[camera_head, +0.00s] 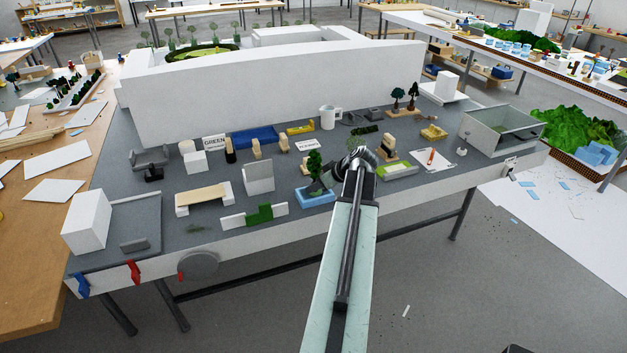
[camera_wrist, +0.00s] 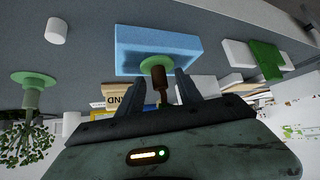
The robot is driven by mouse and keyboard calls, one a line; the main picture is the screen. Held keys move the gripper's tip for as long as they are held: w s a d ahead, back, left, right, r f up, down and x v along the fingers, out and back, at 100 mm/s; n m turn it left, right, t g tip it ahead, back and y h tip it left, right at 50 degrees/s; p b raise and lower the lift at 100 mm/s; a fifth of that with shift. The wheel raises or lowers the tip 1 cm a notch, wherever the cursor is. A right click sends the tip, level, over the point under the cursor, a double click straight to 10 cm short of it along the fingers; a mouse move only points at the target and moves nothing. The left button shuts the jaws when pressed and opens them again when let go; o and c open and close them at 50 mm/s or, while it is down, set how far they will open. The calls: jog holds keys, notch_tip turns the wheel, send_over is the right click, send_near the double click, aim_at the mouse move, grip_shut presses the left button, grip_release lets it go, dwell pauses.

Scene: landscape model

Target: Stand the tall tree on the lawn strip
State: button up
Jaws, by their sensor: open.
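The tall tree (camera_head: 314,160), with dark green foliage, stands upright on a light blue block (camera_head: 318,198) near the table's front edge. In the wrist view its brown trunk (camera_wrist: 159,76) and round green base (camera_wrist: 156,63) show in front of the blue block (camera_wrist: 190,42). My gripper (camera_head: 319,187) is low beside the tree. In the wrist view the fingers of my gripper (camera_wrist: 161,90) are apart, one on each side of the trunk. Contact cannot be told. A flat block with a light green top, apparently the lawn strip (camera_head: 397,171), lies to the right of my arm.
A white panel (camera_head: 258,177) and a green-and-white hedge piece (camera_head: 260,214) stand left of the blue block. A tree with a pale trunk (camera_wrist: 32,98) shows at the left of the wrist view. A glass-sided box (camera_head: 500,130) stands at the right end.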

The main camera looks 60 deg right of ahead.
aim_at(318, 172)
grip_shut()
jog(key=shift+r, duration=0.1)
jog(key=shift+s+r+p, duration=0.1)
jog(key=shift+r+p, duration=0.75)
jog(key=shift+p, duration=0.05)
jog(key=shift+r+p, duration=1.6)
jog(key=shift+p, duration=0.05)
